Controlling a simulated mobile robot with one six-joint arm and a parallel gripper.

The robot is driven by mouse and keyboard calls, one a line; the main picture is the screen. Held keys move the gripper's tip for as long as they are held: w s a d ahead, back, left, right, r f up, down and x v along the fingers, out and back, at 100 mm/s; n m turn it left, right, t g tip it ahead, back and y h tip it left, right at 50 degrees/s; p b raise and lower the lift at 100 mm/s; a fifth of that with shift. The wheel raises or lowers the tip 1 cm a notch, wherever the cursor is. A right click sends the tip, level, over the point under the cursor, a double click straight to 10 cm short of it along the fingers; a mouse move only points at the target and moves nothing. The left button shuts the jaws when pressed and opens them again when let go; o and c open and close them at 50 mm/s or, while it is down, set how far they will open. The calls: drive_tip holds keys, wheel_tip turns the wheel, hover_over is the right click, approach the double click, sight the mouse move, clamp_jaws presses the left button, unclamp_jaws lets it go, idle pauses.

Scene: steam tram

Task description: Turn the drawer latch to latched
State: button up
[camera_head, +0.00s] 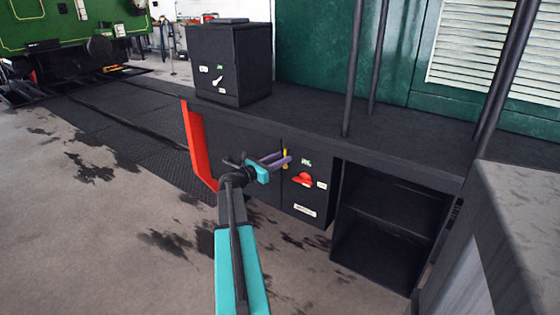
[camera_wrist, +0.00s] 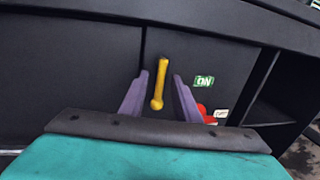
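A short yellow handle, apparently the drawer latch (camera_wrist: 158,85), stands nearly upright at the seam between two dark panels. In the head view the yellow latch (camera_head: 285,154) shows right at the fingertips, partly hidden by them. My gripper (camera_head: 282,157) has purple fingers and reaches in from the left. In the wrist view my gripper (camera_wrist: 161,84) is open, with one finger on each side of the latch and gaps between. I cannot tell how deep the latch sits between the fingers, and no contact shows.
A red knob (camera_head: 303,180) with a green ON label (camera_head: 306,162) sits just right of the latch. An open dark shelf (camera_head: 390,215) lies further right. A red upright edge (camera_head: 198,150) is at left. A black box (camera_head: 230,62) stands on the ledge above.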

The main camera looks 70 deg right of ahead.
clamp_jaws()
drive_tip(key=shift+s, duration=0.15)
